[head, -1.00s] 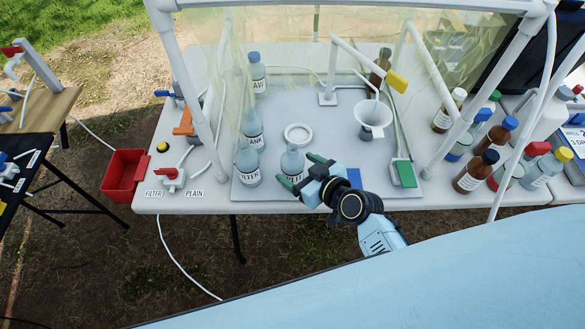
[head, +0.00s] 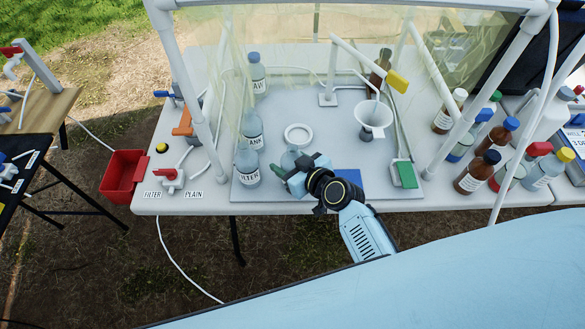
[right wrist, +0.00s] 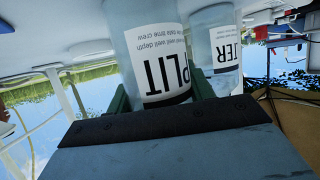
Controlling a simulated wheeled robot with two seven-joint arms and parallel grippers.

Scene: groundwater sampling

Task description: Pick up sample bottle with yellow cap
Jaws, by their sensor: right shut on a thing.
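My right gripper (head: 290,170) is shut on a clear bottle (head: 288,158) at the front of the grey tray (head: 265,200). In the right wrist view this bottle (right wrist: 150,40) stands between the green fingers, its label reading upside down, partly "PLIT". The arm hides most of it in the head view, and I cannot make out its cap. A bottle labelled "FILTER" (head: 247,165) stands just left of it; in the right wrist view a bottle ending in "TER" (right wrist: 222,50) is beside it. My left gripper is not in view.
More clear bottles (head: 252,128) stand behind on the left. A funnel (head: 374,115) and a yellow block on a post (head: 397,81) are to the right. Several brown and clear capped bottles (head: 470,172) stand at the right. White frame posts (head: 203,120) rise around the tray.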

